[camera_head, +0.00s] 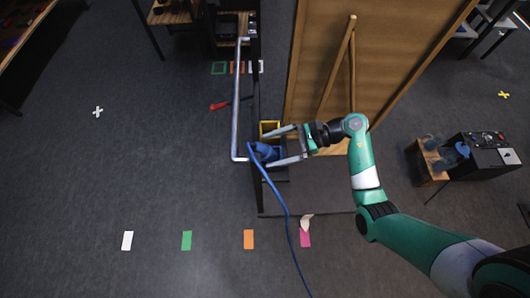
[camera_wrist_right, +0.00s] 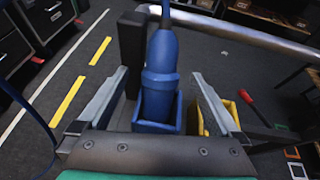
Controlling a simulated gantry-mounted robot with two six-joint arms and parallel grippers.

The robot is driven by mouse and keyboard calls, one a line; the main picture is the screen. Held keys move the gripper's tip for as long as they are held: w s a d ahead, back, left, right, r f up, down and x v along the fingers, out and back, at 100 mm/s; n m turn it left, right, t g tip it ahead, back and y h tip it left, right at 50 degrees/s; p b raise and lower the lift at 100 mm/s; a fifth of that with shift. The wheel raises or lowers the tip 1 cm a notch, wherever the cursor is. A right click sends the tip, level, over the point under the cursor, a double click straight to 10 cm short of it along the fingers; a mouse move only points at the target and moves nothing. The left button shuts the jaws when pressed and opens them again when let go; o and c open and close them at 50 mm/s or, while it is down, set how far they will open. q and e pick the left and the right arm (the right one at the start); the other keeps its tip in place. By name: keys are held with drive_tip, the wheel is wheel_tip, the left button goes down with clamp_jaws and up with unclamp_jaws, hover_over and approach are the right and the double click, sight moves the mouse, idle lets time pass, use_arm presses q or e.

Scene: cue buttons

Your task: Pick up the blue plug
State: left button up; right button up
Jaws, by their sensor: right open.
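The blue plug (camera_wrist_right: 162,65) stands upright in a small blue holder (camera_wrist_right: 157,125) in the right wrist view, with its cable rising from the top. In the head view the blue plug (camera_head: 262,150) is at the left side of the dark stand, with a blue cable (camera_head: 286,212) running down to the bottom edge. My right gripper (camera_head: 269,147) comes in from the right with its fingers apart. In the wrist view my right gripper (camera_wrist_right: 160,88) has one finger on each side of the plug, with gaps between. My left gripper is not in view.
A yellow holder (camera_head: 270,128) sits beside the blue one. A metal rail (camera_head: 236,100) runs along the stand's left side, and a large wooden board (camera_head: 345,60) stands behind. A red-handled tool (camera_head: 219,106) lies left of the rail. The floor at left is mostly clear.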

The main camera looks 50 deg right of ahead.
drive_tip(key=shift+w, duration=0.1)
drive_tip(key=shift+c, duration=0.2)
clamp_jaws()
